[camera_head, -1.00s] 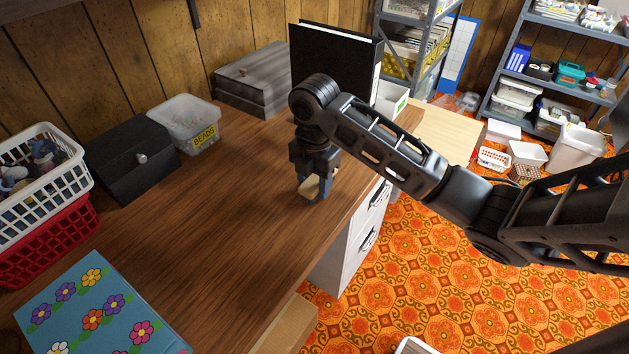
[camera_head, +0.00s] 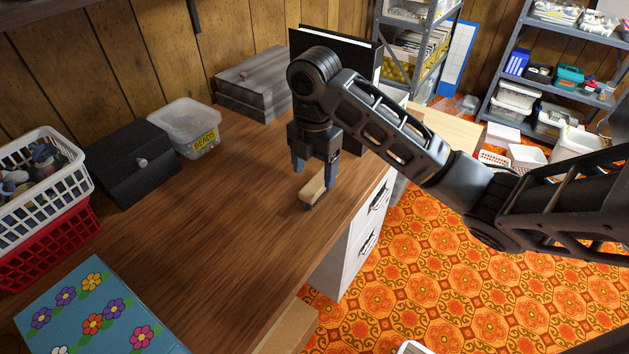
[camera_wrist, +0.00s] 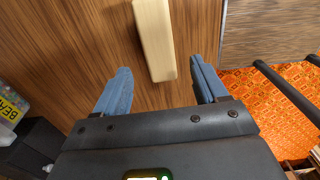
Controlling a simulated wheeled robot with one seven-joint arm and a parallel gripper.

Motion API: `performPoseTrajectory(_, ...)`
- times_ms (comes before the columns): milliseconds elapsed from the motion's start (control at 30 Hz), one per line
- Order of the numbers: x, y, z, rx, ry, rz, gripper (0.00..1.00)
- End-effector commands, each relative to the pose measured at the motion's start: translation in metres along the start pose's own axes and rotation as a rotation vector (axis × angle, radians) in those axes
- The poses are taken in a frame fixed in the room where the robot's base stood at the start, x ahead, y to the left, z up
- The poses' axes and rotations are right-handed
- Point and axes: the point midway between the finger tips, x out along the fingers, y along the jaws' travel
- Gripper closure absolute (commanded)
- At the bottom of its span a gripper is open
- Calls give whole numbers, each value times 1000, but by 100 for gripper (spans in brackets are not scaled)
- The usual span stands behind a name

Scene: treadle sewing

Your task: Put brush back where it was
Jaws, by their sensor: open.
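The brush (camera_head: 313,192) has a pale wooden back and lies on the brown wooden desk (camera_head: 225,235), near the desk's right edge. Dark bristles show along its lower side in the head view. My gripper (camera_head: 314,172) is open just above and behind the brush, with its fingers pointing down. In the wrist view the brush's pale back (camera_wrist: 154,42) shows beyond and between the spread fingers (camera_wrist: 160,92), touching neither that I can see. One end of the brush is cut off at the top of that view.
A bead box (camera_head: 186,128), a black box (camera_head: 133,160), a grey case (camera_head: 252,80) and stacked baskets (camera_head: 45,190) line the desk's back and left. A flowered box (camera_head: 95,310) sits at the front left. A black binder (camera_head: 345,50) stands behind my arm. The desk's middle is clear.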

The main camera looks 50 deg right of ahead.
Motion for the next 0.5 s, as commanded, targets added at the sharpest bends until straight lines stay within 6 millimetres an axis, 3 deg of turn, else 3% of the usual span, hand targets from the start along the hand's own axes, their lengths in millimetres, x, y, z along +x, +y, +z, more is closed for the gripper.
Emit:
performPoseTrajectory(33, -18, 0, 3, -2, -8, 0, 28)
performPoseTrajectory(200, -46, 0, 2, -3, -6, -1, 28)
performPoseTrajectory(500, -66, 0, 1, 0, -3, -1, 28)
